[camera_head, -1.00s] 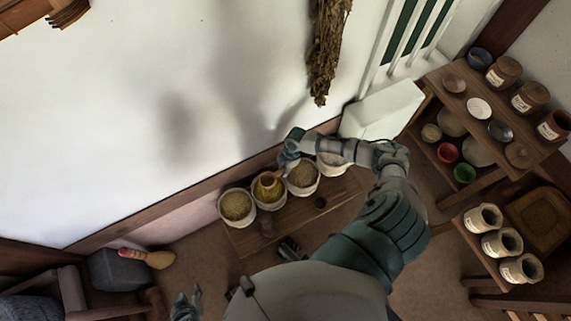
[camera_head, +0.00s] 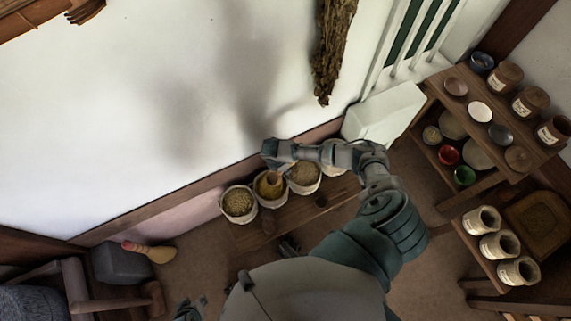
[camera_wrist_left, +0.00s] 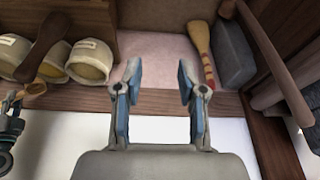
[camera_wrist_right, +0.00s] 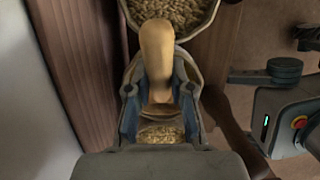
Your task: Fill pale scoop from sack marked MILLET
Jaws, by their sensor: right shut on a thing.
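The pale scoop (camera_wrist_right: 156,55) is a light wooden piece, held between the fingers of my right gripper (camera_wrist_right: 158,100). In the head view the pale scoop (camera_head: 273,180) shows over the second sack from the left (camera_head: 268,198), which holds yellowish grain. My right gripper (camera_head: 271,150) is above the sacks' wall side. The scoop's contents are hidden. Other sacks of grain stand in the row: one at the left end (camera_head: 239,205) and one third along (camera_head: 304,177). Their labels are too small to read. My left gripper (camera_wrist_left: 157,90) is open and empty, away from the sacks.
The sacks stand on a low bench against the white wall. A small dark wooden thing (camera_head: 268,222) sits before them. A grey block (camera_head: 120,262) and a pale brush-like thing (camera_head: 160,254) lie at lower left. Shelves with jars (camera_head: 505,75) and bowls stand at right.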

